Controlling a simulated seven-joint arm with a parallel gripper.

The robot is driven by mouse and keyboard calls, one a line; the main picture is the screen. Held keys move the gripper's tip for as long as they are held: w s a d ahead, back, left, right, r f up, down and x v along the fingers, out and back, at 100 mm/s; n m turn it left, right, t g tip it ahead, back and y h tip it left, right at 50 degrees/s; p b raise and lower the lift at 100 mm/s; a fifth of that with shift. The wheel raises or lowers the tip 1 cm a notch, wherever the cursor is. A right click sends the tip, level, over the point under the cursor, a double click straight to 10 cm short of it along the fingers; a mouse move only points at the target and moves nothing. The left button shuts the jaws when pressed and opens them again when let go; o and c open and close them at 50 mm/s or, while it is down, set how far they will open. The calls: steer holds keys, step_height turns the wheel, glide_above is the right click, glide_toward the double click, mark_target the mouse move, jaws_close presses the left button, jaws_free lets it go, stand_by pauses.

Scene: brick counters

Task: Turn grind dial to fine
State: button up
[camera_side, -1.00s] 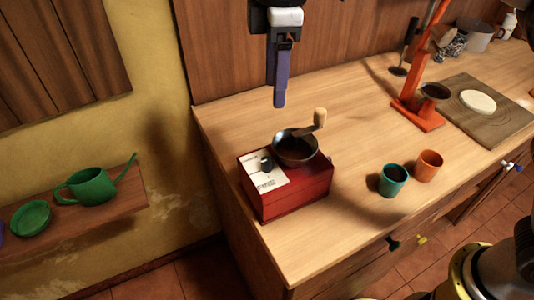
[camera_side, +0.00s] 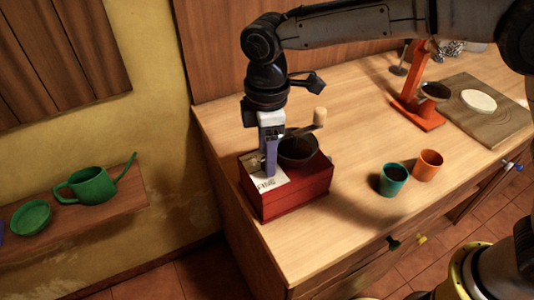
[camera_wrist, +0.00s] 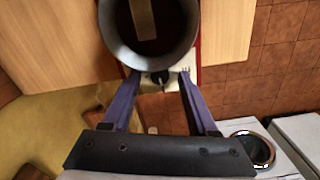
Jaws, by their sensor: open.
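The grinder (camera_side: 297,197) is a red box with a dark bowl (camera_side: 298,150) and a crank with a wooden knob on top. Its white plate (camera_side: 270,183) bears the word FINE near the front edge. The small black grind dial (camera_wrist: 159,77) shows in the wrist view on the white plate below the bowl. In the side view my gripper hides most of the dial. My gripper (camera_side: 270,172) points down over the plate. In the wrist view its two purple fingers (camera_wrist: 160,80) are apart, one on each side of the dial. I cannot tell whether they touch it.
A teal cup (camera_side: 393,180) and an orange cup (camera_side: 428,165) stand right of the grinder. An orange stand (camera_side: 418,112) and a board (camera_side: 490,122) are farther back right. The grinder's crank knob (camera_side: 320,116) rises close to my gripper. The counter's left edge is near.

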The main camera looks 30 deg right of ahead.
steer(key=shift+f, duration=0.45)
jaws_close()
steer(key=shift+n, duration=2.3)
jaws_free()
